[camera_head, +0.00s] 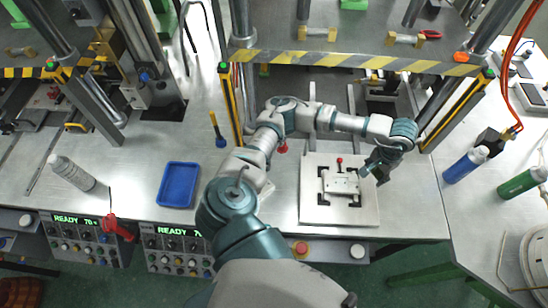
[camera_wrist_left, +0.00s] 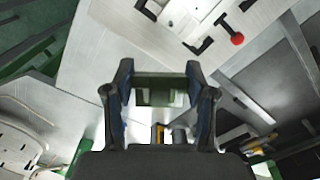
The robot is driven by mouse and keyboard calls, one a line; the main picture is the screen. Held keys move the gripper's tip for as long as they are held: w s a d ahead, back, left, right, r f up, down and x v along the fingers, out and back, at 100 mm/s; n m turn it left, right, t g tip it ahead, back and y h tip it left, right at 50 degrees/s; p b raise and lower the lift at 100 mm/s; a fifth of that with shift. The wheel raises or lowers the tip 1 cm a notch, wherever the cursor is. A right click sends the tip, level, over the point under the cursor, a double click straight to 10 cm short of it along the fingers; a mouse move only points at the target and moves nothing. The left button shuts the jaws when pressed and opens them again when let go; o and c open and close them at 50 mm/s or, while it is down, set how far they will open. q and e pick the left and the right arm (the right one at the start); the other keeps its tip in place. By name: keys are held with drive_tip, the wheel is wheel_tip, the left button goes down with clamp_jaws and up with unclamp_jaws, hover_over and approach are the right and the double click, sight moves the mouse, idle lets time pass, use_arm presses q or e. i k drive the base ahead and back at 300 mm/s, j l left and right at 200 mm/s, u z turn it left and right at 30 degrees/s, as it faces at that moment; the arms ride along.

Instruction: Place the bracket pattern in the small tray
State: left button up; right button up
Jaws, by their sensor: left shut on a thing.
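My left gripper (camera_head: 372,168) is at the right side of the white plate, beside the clamped fixture (camera_head: 341,184). In the left wrist view its two dark fingers (camera_wrist_left: 160,92) are closed on a small dark green piece, which looks like the bracket pattern (camera_wrist_left: 160,80). It spans the gap between the fingertips. In the head view I cannot make out the held piece. The small blue tray (camera_head: 179,184) lies on the left bench, well to the left of the gripper, and looks empty. My right gripper is not in view.
The fixture has a red-knobbed lever (camera_head: 340,160) and sits on the white plate (camera_head: 355,215). A white bottle (camera_head: 72,173) stands left of the tray. Blue (camera_head: 465,166) and green (camera_head: 522,181) bottles are at right.

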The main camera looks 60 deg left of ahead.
sight(179, 186)
drive_tip(key=u, duration=0.5)
drive_tip(key=k+u, duration=0.1)
drive_tip(key=u, duration=0.4)
drive_tip(key=j+u, duration=0.1)
drive_tip(key=u, duration=0.4)
drive_tip(key=k+j+u, duration=0.1)
drive_tip(key=u, duration=0.4)
